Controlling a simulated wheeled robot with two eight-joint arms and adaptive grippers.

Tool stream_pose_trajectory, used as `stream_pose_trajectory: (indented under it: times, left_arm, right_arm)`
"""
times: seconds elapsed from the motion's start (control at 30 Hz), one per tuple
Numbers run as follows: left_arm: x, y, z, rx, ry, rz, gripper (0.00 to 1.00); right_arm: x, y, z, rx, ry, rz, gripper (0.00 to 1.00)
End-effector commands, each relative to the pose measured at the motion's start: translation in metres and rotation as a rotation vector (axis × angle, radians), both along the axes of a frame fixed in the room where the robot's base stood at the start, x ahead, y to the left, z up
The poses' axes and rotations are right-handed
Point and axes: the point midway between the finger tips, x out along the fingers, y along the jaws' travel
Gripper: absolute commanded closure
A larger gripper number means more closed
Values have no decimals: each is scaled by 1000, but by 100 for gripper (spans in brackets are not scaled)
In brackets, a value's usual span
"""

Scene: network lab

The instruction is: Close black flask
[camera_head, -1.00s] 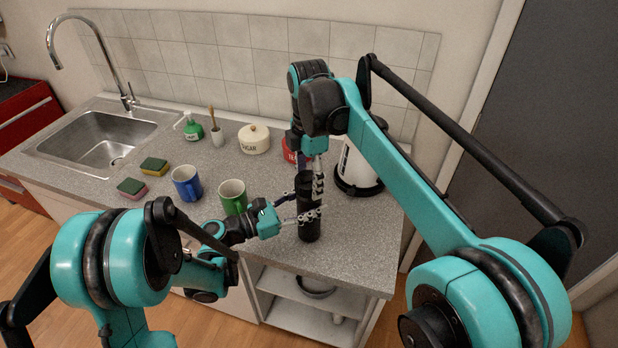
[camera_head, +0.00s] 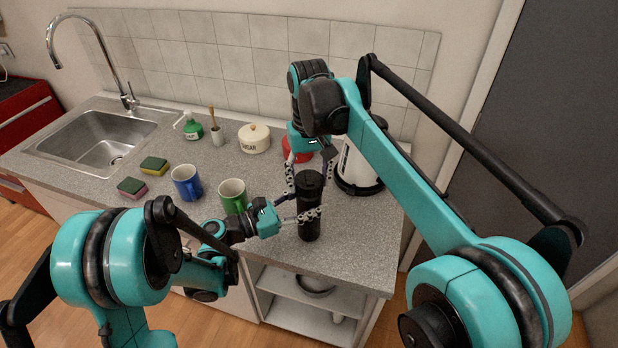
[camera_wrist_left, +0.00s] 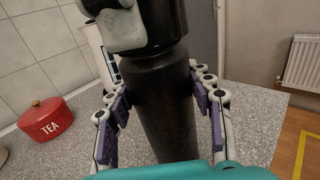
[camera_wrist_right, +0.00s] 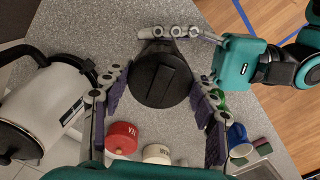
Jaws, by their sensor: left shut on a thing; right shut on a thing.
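The black flask (camera_head: 309,225) stands upright near the counter's front edge. Its black lid (camera_wrist_right: 162,72) sits on top, seen from above in the right wrist view, with a raised bar across it. My left gripper (camera_head: 303,215) reaches in from the left and is shut on the flask body, which shows between its fingers in the left wrist view (camera_wrist_left: 160,100). My right gripper (camera_head: 309,172) comes down from above and is shut on the lid, one finger on each side. One right finger hides part of the lid in the left wrist view.
A white kettle (camera_head: 358,160) stands close behind the flask at right. A red tea tin (camera_wrist_left: 45,119), a sugar pot (camera_head: 254,139), a green mug (camera_head: 232,196) and a blue mug (camera_head: 187,184) stand left of it. The counter (camera_head: 365,230) right of the flask is clear.

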Motion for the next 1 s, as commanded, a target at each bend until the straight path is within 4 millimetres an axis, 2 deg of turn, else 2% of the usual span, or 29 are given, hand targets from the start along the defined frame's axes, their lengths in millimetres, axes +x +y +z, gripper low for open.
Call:
stream_pose_trajectory:
  times: [0.4, 0.53, 0.67, 0.7, 0.77, 0.8, 1.0]
  left_arm:
    - [-1, 0, 0, -1, 0, -1, 100]
    - [-1, 0, 0, -1, 0, -1, 100]
    - [-1, 0, 0, -1, 0, -1, 100]
    - [-1, 0, 0, -1, 0, -1, 100]
    - [-1, 0, 0, -1, 0, -1, 100]
    - [-1, 0, 0, -1, 0, -1, 100]
    - [0, 0, 0, -1, 0, -1, 100]
  right_arm:
    - [1, 0, -1, 0, -1, -1014, 76]
    - [0, 0, -1, 1, -1, -1238, 76]
    - [0, 0, -1, 0, -1, -1223, 76]
    - [0, 0, -1, 0, -1, -1222, 37]
    - [0, 0, -1, 0, -1, -1222, 21]
    - [0, 0, -1, 0, -1, -1222, 18]
    - [0, 0, -1, 0, 0, -1220, 18]
